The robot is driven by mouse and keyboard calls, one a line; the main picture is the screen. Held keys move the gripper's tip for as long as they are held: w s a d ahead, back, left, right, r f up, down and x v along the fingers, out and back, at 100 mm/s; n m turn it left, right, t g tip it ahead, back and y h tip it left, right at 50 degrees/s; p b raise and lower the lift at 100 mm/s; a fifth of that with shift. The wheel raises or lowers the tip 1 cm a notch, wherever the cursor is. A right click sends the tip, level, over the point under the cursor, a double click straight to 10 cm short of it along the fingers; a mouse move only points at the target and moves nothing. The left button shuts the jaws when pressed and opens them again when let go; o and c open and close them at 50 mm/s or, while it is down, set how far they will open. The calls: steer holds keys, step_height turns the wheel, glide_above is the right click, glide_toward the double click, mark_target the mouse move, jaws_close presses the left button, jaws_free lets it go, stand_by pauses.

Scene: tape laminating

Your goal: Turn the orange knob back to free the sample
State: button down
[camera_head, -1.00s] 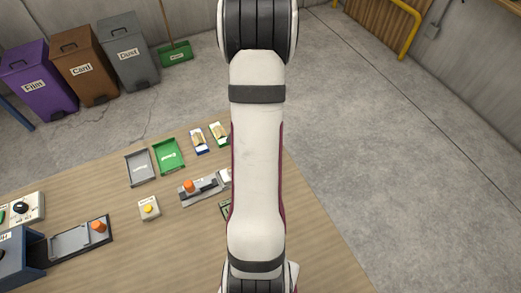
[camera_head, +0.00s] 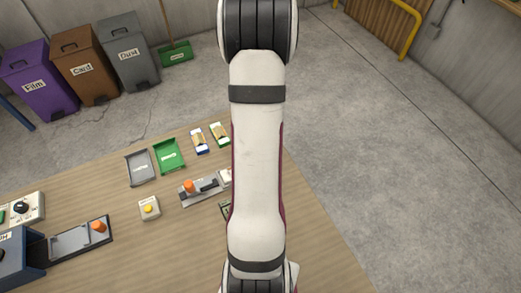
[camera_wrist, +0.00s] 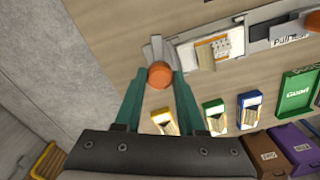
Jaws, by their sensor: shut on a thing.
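In the wrist view, the orange knob (camera_wrist: 159,75) sits at the end of a grey lever or clamp piece (camera_wrist: 153,50). The teal fingers of my gripper (camera_wrist: 158,82) are closed in on the knob from both sides. Beside it, a pale strip with a tan, striped sample (camera_wrist: 212,52) lies on a light grey rig (camera_wrist: 185,38). In the head view, my arm hides my gripper and the gripped knob. Other orange knobs show there, on a grey fixture (camera_head: 188,186) and on a dark plate (camera_head: 98,226).
Blue (camera_wrist: 216,115) and green (camera_wrist: 250,106) card packs and a green tray (camera_wrist: 298,92) lie close by. In the head view, a yellow button box (camera_head: 149,208) and a blue machine (camera_head: 18,256) stand on the table. Bins (camera_head: 85,65) stand on the floor behind.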

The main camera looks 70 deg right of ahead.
steer(key=shift+n, duration=1.5)
steer(key=c, duration=0.5)
jaws_free()
step_height(320, 180, up, 16)
steer(key=shift+f, duration=0.1)
